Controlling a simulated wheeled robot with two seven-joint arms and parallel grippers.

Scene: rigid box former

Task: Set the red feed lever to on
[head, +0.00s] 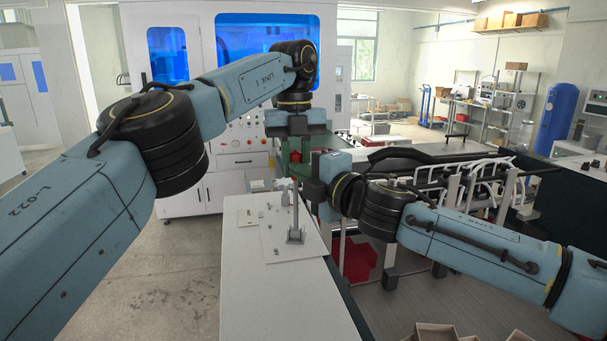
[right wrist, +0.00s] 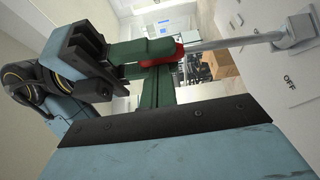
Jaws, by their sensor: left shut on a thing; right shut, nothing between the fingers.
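The feed lever has a grey rod (head: 296,212) rising from a base on the white panel (head: 264,248). The rod looks about upright in the head view. Its red knob (right wrist: 165,54) is at the rod's end in the right wrist view. My left gripper (head: 294,152) reaches down from above, its green fingers shut on the red knob. My right gripper (right wrist: 160,82) is shut and empty, close beside the knob; I cannot tell whether it touches. An OFF label shows on the panel in the right wrist view. No ON label is readable.
A white machine (head: 240,150) with blue windows stands behind. The white table (head: 285,305) is clear in front of the lever. A dark conveyor frame (head: 440,165) with white rails lies to the right. Open cartons (head: 435,333) are at the bottom right.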

